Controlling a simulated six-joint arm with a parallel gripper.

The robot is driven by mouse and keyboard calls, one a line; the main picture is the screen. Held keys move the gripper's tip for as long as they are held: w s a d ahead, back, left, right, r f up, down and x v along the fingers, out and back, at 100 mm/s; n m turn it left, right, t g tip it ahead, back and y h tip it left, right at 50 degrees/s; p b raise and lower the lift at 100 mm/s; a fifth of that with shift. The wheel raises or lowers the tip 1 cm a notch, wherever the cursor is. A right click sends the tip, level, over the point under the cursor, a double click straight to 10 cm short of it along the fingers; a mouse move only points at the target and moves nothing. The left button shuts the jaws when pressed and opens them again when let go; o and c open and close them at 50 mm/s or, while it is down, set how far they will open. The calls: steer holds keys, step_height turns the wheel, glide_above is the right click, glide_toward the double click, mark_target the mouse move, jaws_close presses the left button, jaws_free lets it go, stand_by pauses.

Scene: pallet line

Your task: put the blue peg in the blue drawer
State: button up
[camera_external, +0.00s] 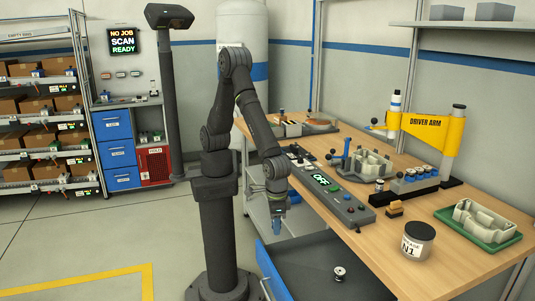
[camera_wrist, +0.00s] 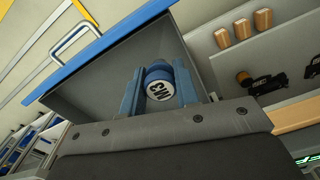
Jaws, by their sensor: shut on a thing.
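My gripper (camera_external: 276,222) is shut on the blue peg, held above the open blue drawer. In the wrist view the peg (camera_wrist: 158,71) shows end-on between the two blue fingers, with a white round label on its end. In the external view the peg is too small to tell apart from the fingers. The blue drawer (camera_external: 271,275) is pulled out below the table's left edge, with a blue front and dark grey inside. Its blue front edge (camera_wrist: 105,45) and handle show in the wrist view. A small silver spool-like part (camera_external: 339,273) lies on the drawer floor.
The wooden table (camera_external: 400,262) carries a control box (camera_external: 335,200) reading OFF, a jar (camera_external: 418,240) and a green tray (camera_external: 478,235) with a pale part. A yellow driver arm (camera_external: 435,132) stands behind.

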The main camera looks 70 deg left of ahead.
steer(key=w+f, duration=0.2)
steer(key=w, duration=0.1)
steer(key=w+d+f, duration=0.1)
steer(key=w+f, duration=0.2)
steer(key=w, duration=0.1)
steer(key=w+f, duration=0.3)
steer(key=w, duration=0.1)
steer(key=shift+w+d, duration=0.2)
steer(key=shift+w, duration=0.05)
steer(key=shift+f, duration=2)
steer(key=o, duration=1)
steer(key=shift+f, duration=0.1)
step_height(320, 180, up, 12)
steer(key=shift+r, duration=0.15)
